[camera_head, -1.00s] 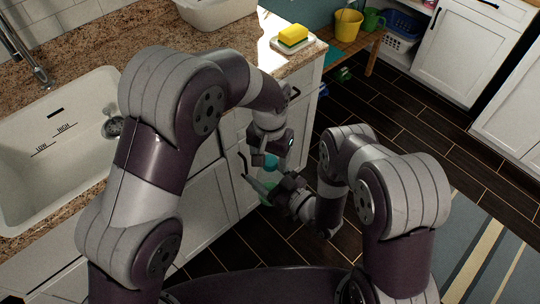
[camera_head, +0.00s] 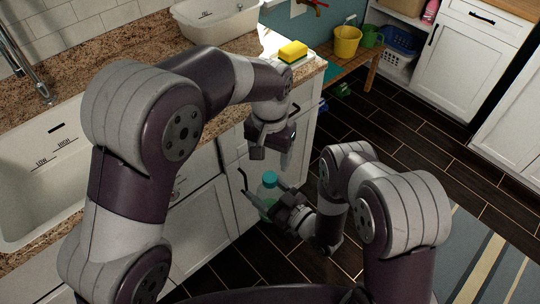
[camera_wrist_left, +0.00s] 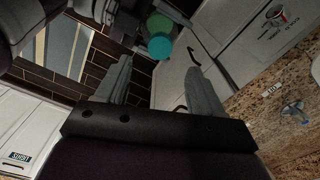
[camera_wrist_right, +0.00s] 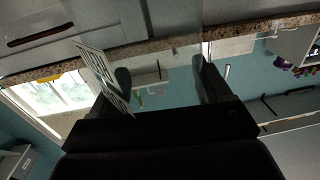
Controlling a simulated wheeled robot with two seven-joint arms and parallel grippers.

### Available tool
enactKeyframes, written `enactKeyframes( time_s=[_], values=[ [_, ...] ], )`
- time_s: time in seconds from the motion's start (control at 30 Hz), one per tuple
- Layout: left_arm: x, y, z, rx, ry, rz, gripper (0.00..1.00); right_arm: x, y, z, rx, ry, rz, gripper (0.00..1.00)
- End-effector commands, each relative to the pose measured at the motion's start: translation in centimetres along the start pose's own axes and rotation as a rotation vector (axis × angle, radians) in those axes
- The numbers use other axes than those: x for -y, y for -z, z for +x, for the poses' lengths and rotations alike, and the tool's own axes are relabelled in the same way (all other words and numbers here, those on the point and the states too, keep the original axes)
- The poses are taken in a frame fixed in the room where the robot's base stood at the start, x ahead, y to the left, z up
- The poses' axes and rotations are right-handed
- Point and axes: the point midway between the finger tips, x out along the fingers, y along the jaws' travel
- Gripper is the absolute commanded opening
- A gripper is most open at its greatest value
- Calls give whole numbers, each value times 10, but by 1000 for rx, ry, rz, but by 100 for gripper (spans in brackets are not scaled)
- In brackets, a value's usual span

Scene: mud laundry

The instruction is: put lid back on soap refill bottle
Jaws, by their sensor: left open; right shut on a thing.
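The soap refill bottle (camera_head: 267,192) is see-through with a green tint. It stands about upright low in front of the cabinets, in my right gripper (camera_head: 263,203), which is shut on it. The teal lid (camera_head: 270,178) sits at the bottle's top; I cannot tell how firmly it is seated. My left gripper (camera_head: 272,153) is open and empty above the lid, apart from it. The left wrist view shows the lid (camera_wrist_left: 160,47) beyond the open fingers, with the green bottle (camera_wrist_left: 158,24) behind. In the right wrist view, a printed label (camera_wrist_right: 104,76) shows beside the fingers.
The granite counter (camera_head: 130,55) with the white sink (camera_head: 40,165) and white cabinets lies at the left. A yellow sponge (camera_head: 293,50) and a white tub (camera_head: 215,22) are on it. A wooden bench (camera_head: 350,65) with buckets stands behind. Dark floor (camera_head: 400,130) is open at right.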

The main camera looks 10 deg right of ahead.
Motion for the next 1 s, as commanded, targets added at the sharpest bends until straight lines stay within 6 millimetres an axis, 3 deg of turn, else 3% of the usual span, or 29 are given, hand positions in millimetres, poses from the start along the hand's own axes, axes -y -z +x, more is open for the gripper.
enactKeyframes(
  time_s=[0.3,0.37,0.43,0.53,0.6,0.67,0.7,0.8,0.9,1.0],
  values=[
    [3,0,0,0,0,-6,67,0,0,0,-1,0,0,0],
    [14,1,-4,-10,0,-32,67,0,0,0,-1,0,0,0],
    [41,-2,-19,-38,1,-95,67,0,0,0,-1,0,0,0],
    [95,-44,-29,-35,3,-240,67,0,0,0,-1,0,0,0],
    [128,-90,-27,-41,5,-350,67,0,0,0,-1,0,0,0],
    [144,-130,-20,-50,8,-433,67,0,0,0,-1,0,0,0],
    [149,-154,-13,-57,11,-475,67,0,0,0,-1,0,0,0],
    [149,-201,4,-70,16,-543,67,0,0,0,-1,0,0,0],
    [138,-227,21,-75,18,-550,67,0,0,0,-1,0,0,0],
    [135,-231,29,-96,24,-540,67,0,0,0,-1,0,0,0]
  ],
)
